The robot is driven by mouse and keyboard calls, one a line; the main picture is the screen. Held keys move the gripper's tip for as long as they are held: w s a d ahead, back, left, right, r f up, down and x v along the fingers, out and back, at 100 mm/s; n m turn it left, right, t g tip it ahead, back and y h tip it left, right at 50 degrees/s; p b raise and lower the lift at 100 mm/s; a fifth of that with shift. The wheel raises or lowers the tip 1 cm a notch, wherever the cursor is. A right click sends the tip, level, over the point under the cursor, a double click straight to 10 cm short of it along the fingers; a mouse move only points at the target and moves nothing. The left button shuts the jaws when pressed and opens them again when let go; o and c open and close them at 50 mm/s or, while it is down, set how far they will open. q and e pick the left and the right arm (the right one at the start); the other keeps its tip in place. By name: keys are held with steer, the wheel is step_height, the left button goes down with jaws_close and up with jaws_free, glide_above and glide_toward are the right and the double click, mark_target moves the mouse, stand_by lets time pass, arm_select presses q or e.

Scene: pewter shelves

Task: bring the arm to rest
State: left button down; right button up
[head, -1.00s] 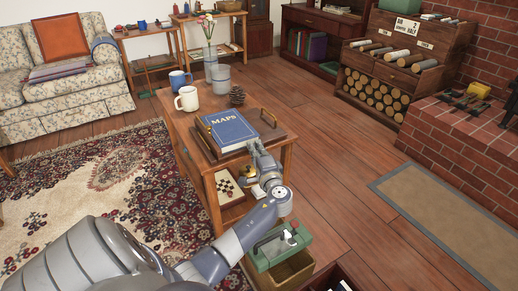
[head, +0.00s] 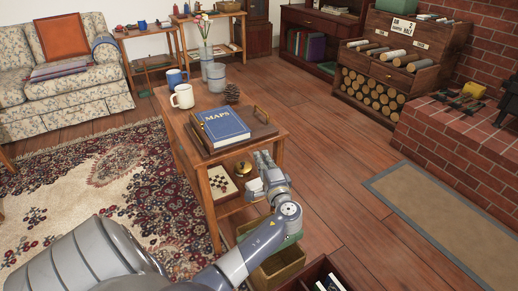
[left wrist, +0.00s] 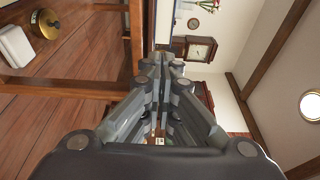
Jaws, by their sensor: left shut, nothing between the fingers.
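My left arm reaches in from the bottom of the head view. Its gripper (head: 262,158) is beside the right end of the small wooden table (head: 283,136), just clear of the edge, and holds nothing. In the left wrist view its fingers (left wrist: 168,62) are closed together, with the table frame to their left. The blue MAPS book (head: 221,126) lies on the wooden tray (head: 263,130) on the table, apart from the gripper. My right gripper is not in view.
A white mug (head: 182,96), blue mug (head: 177,78) and pine cone (head: 231,93) stand on the table. A brass object (head: 243,168) and a checkered board (head: 220,181) sit below. Open boxes (head: 277,268) stand near my forearm.

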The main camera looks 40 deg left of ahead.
arm_select(q)
steer(key=shift+v, duration=1.9)
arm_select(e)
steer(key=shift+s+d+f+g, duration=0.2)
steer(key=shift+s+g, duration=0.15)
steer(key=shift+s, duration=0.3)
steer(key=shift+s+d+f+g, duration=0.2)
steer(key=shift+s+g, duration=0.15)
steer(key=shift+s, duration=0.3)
